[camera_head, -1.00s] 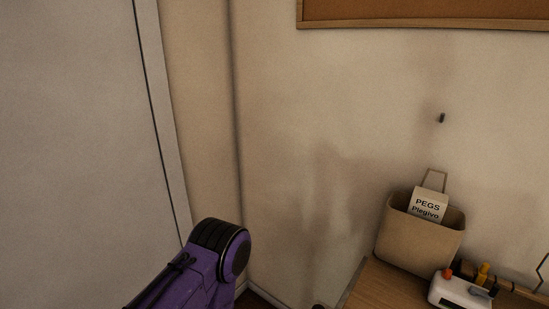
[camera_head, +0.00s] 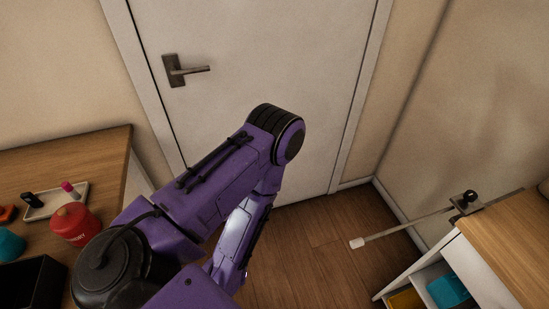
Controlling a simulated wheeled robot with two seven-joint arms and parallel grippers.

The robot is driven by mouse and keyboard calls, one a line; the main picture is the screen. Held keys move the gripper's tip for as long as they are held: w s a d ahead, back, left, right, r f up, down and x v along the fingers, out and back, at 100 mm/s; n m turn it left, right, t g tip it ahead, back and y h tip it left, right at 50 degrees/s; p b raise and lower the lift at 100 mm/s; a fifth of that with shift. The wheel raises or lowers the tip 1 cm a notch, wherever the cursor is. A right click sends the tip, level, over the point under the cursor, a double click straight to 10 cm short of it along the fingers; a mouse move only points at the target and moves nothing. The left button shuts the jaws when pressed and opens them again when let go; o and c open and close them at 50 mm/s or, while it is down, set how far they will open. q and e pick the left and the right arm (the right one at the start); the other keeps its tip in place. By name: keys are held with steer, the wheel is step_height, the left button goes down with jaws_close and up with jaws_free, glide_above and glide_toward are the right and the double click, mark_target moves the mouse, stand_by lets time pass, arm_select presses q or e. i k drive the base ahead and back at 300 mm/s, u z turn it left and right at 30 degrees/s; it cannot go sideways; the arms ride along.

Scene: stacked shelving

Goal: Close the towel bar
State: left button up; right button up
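The towel bar (camera_head: 415,223) is a thin metal rod with a pale end cap. It is attached by a dark bracket (camera_head: 465,202) at the side of the wooden-topped shelf unit on the right. The rod sticks out from the bracket to the left over the floor, with its free end in the air. My purple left arm comes in from the lower left and bends down near the middle, left of the rod and apart from it. Its gripper is hidden behind the arm or below the frame. My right gripper is not in view.
A closed white door (camera_head: 255,70) with a dark handle (camera_head: 186,70) stands ahead. A wooden desk (camera_head: 100,150) at left holds a red jar (camera_head: 74,224) and a small tray (camera_head: 56,200). The shelf unit (camera_head: 520,230) at right has bins inside. Wooden floor (camera_head: 320,245) between is clear.

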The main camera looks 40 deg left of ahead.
mark_target(356, 242)
steer(key=u, duration=0.2)
steer(key=k, duration=0.35)
steer(key=z, duration=0.2)
steer(key=i, duration=0.45)
steer(key=u, duration=0.4)
steer(key=k, duration=0.5)
steer(key=u, duration=2)
steer(key=k, duration=1.1)
steer(key=z, duration=1.65)
steer(key=i, duration=0.5)
